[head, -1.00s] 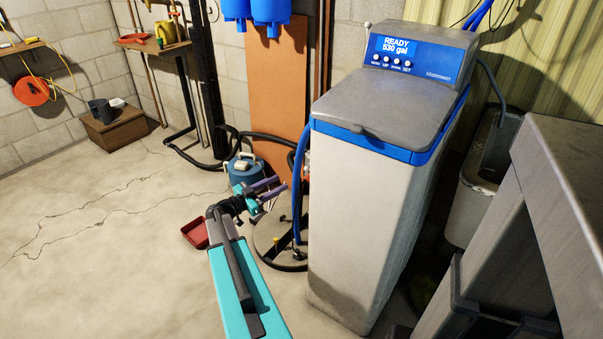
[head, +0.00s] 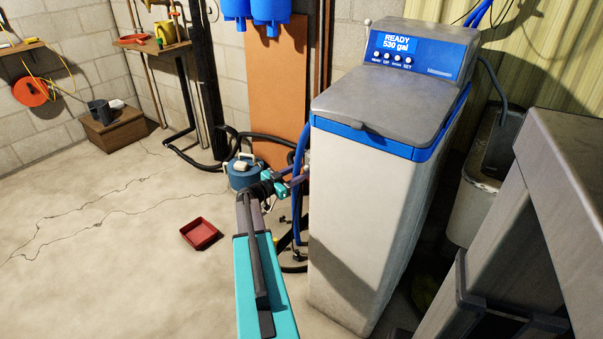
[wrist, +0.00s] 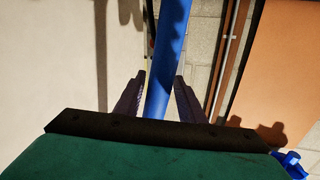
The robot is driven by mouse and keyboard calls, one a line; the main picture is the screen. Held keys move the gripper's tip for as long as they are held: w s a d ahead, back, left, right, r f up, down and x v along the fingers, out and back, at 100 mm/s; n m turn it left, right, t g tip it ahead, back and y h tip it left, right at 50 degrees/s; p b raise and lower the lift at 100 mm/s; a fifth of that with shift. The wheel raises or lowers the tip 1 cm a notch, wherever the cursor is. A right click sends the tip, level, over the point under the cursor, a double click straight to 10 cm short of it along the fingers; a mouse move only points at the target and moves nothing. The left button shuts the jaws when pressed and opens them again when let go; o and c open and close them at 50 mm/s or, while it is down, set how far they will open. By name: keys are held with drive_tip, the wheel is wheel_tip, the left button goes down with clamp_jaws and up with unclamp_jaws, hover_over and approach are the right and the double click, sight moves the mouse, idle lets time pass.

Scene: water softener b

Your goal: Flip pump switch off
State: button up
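I cannot make out a pump switch in either view. A blue canister with a pale top (head: 241,178) stands on the floor behind my arm; I cannot tell whether it is the pump. My gripper (head: 302,178) is beside the left side of the water softener (head: 365,220), near its blue hose (head: 299,205). In the wrist view, the two dark fingers of my gripper (wrist: 160,82) are spread apart. The blue hose (wrist: 167,60) runs up through the view between them; I cannot tell whether it touches either finger.
A red tray (head: 201,233) lies on the floor left of my arm. A round dark lid (head: 293,268) is partly hidden behind my arm. Black hose (head: 205,163) runs along the wall. A grey bench (head: 560,150) stands at the right.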

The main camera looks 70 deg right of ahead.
drive_tip(key=shift+s+d, duration=0.1)
drive_tip(key=shift+d, duration=0.05)
clamp_jaws()
drive_tip(key=shift+s+f, duration=0.1)
drive_tip(key=shift+f, duration=0.05)
drive_tip(key=shift+d+f+m+g+h+b, duration=0.2)
drive_tip(key=shift+f+m+g+h+b, duration=0.6)
drive_tip(key=shift+h+b, duration=0.9)
unclamp_jaws()
